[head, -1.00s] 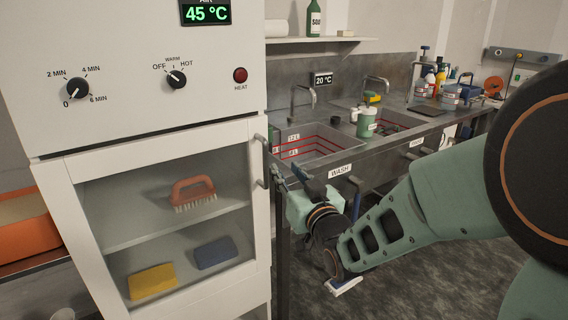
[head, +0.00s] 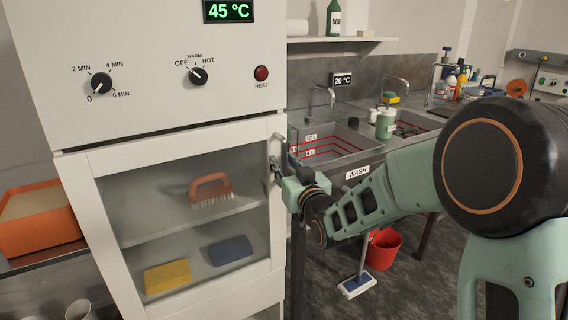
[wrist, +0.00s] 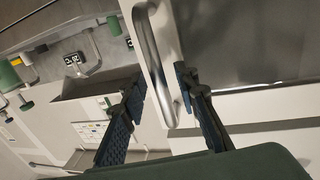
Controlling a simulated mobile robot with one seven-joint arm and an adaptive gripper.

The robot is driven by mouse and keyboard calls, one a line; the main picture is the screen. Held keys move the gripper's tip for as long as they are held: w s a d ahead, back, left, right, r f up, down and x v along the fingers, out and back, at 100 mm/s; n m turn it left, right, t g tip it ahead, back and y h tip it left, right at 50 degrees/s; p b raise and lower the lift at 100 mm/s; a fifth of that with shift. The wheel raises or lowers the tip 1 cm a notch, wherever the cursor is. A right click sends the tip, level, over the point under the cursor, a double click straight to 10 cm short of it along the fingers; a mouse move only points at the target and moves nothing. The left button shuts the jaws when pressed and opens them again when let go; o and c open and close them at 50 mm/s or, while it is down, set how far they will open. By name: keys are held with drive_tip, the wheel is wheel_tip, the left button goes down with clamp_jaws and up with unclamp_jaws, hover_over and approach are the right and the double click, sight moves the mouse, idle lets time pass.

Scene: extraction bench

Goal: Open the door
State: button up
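The white cabinet door (head: 275,228) has a glass pane and stands shut in the head view. Its metal handle (head: 275,169) is on the right edge. In the wrist view the handle (wrist: 161,62) is a rounded bar standing off the door. My gripper (head: 281,165) is at the handle in the head view, its fingertips partly hidden there. In the wrist view my gripper (wrist: 160,84) is open, with one finger on each side of the handle. The left finger is apart from the bar; the right one is close, and I cannot tell if it touches.
Behind the door are a brush (head: 210,189), a yellow sponge (head: 167,276) and a blue sponge (head: 230,250). A sink bench (head: 352,157) stands right of the cabinet. A red bucket (head: 383,249) and a floor squeegee (head: 358,283) are below it. An orange bin (head: 38,225) is left.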

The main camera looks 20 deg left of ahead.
drive_tip(key=shift+w+a, duration=0.1)
drive_tip(key=shift+c, duration=0.3)
clamp_jaws()
